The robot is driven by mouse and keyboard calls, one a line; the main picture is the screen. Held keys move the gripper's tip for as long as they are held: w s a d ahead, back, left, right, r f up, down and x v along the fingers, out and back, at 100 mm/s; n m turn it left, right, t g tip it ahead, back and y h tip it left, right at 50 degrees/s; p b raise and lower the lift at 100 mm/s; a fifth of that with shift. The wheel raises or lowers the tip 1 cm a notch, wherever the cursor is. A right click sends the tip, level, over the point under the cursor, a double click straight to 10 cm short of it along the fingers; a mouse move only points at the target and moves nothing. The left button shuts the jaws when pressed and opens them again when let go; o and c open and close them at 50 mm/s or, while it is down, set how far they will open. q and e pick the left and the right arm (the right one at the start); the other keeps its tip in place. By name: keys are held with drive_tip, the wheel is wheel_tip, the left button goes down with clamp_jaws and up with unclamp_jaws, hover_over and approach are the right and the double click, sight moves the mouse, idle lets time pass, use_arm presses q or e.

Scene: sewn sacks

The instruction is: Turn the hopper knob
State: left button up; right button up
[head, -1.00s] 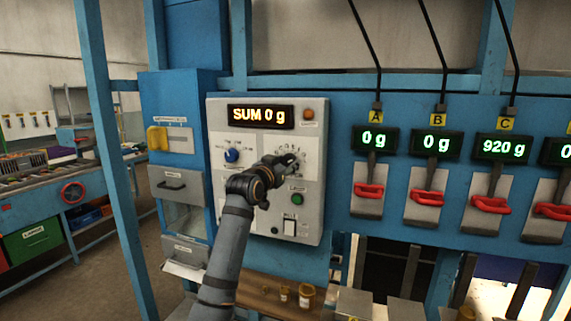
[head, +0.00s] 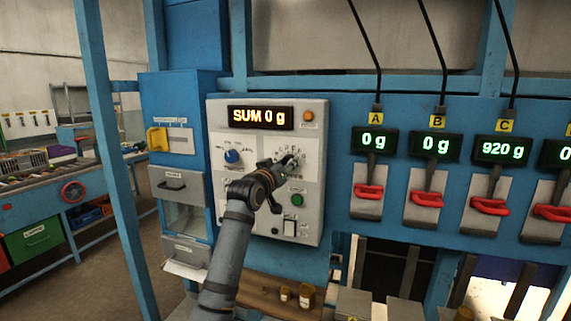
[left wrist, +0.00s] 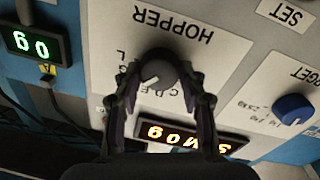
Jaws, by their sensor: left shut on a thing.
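The hopper knob (left wrist: 158,72) is a dark round knob with a pale pointer mark, on a white plate (left wrist: 190,40) labelled HOPPER with letters around the dial. In the left wrist view my left gripper (left wrist: 162,85) has one finger on each side of the knob and is shut on it. In the head view my left gripper (head: 284,166) reaches the right dial of the grey control panel (head: 312,150) and hides most of the knob. My right gripper is not in view.
A blue target knob (head: 232,156) sits left of the hopper dial. A green button (head: 297,200) is below it. The SUM display (head: 260,117) reads 0 g. Red handles (head: 369,191) hang under displays to the right.

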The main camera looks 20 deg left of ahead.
use_arm(q)
drive_tip(key=shift+d+f+n+t+y+p, duration=0.3)
drive_tip(key=shift+n+p, duration=0.9)
drive_tip(key=shift+n, duration=2.8)
drive_tip(key=shift+a+r+n+y+p, duration=0.2)
drive_tip(key=shift+n+y+p, duration=0.65)
drive_tip(key=shift+n, duration=3.15)
drive_tip(key=shift+h+p, duration=0.3)
drive_tip(key=shift+h, duration=0.05)
drive_tip(key=o, duration=1.1)
drive_tip(key=shift+o, duration=0.2)
